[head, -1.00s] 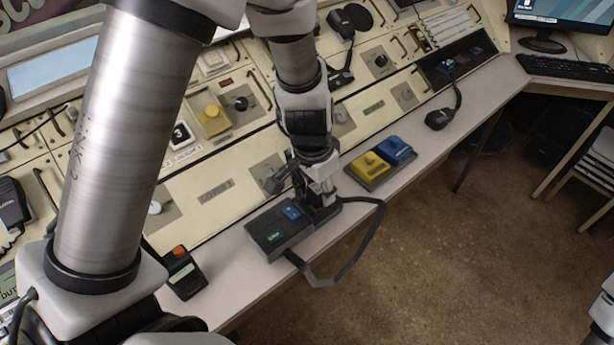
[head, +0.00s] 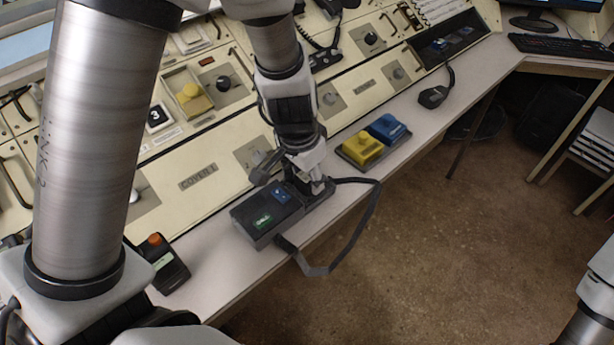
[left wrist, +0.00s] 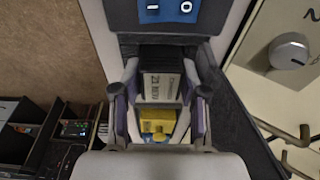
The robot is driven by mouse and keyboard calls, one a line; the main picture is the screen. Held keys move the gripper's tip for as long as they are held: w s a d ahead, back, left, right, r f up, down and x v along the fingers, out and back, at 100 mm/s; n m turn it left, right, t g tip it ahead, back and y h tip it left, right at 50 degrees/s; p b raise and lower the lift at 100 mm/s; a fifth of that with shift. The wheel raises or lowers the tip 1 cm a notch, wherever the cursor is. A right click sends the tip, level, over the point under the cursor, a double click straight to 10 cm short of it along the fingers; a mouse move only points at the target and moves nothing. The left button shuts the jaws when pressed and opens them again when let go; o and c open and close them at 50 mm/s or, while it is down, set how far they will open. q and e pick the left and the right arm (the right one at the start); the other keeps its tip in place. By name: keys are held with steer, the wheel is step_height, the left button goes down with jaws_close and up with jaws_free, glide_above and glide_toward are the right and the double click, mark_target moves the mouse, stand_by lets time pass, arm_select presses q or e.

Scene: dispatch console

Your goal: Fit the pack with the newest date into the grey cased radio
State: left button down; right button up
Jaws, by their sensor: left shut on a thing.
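The dark grey radio (head: 265,213) lies on the desk ledge, with a green display and a blue switch panel on top. The blue panel also shows at the top of the left wrist view (left wrist: 168,11). My left gripper (head: 316,187) points down at the radio's right end. In the left wrist view its fingers (left wrist: 158,108) are shut on a dark pack (left wrist: 160,86) with a white label that reads upside down, seemingly 21 NOV. A yellow patch shows just beyond the label. I cannot tell how deep the pack sits in the radio. My right gripper is out of view.
A black cable (head: 352,255) loops from the radio over the desk's front edge. A yellow block (head: 362,149) and a blue block (head: 388,128) stand on a dark tray to the right. A black handset with an orange knob (head: 165,265) lies left. Console panels rise behind.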

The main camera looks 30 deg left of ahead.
arm_select(q)
steer(key=shift+s+f, duration=0.45)
steer(key=shift+f, duration=0.3)
steer(key=c, duration=1)
jaws_free()
steer(key=shift+o, duration=0.3)
steer(key=shift+d, duration=0.35)
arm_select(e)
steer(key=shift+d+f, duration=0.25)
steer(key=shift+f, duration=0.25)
arm_select(q)
steer(key=shift+w+a, duration=0.15)
steer(key=shift+w, duration=0.05)
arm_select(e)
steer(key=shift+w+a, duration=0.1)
arm_select(q)
steer(key=shift+o, duration=0.7)
steer(key=shift+w+a+f+g, duration=0.1)
steer(key=shift+a+f+g, duration=0.1)
steer(key=shift+g, duration=0.1)
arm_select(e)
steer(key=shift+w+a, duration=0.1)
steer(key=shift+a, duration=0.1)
arm_select(q)
steer(key=shift+r, duration=0.15)
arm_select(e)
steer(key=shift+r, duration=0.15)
